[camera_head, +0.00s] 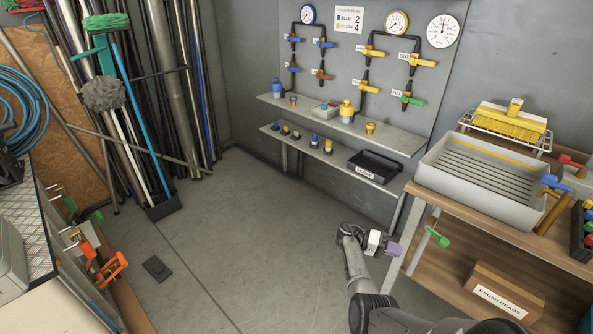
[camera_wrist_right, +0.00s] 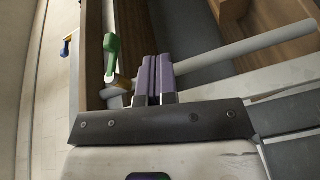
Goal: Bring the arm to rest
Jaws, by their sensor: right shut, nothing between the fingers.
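My right gripper (camera_head: 392,250) is at the lower middle of the head view, just left of the wooden bench (camera_head: 470,240). Its purple fingers (camera_wrist_right: 153,78) are together in the right wrist view, with nothing between them. The right arm (camera_head: 358,275) reaches up from the bottom edge. A green-handled valve (camera_head: 438,237) is close to the right of the fingers, and its green lever also shows in the right wrist view (camera_wrist_right: 111,54). I cannot tell whether the fingers touch it. My left gripper is not in view.
A grey tray (camera_head: 480,175) stands on the bench, with a yellow brush (camera_head: 510,120) behind it. A brush-heads box (camera_head: 505,292) sits on the lower shelf. Wall shelves (camera_head: 340,125) hold small fittings below a valve panel (camera_head: 350,55). The floor (camera_head: 240,240) left of my arm is mostly clear.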

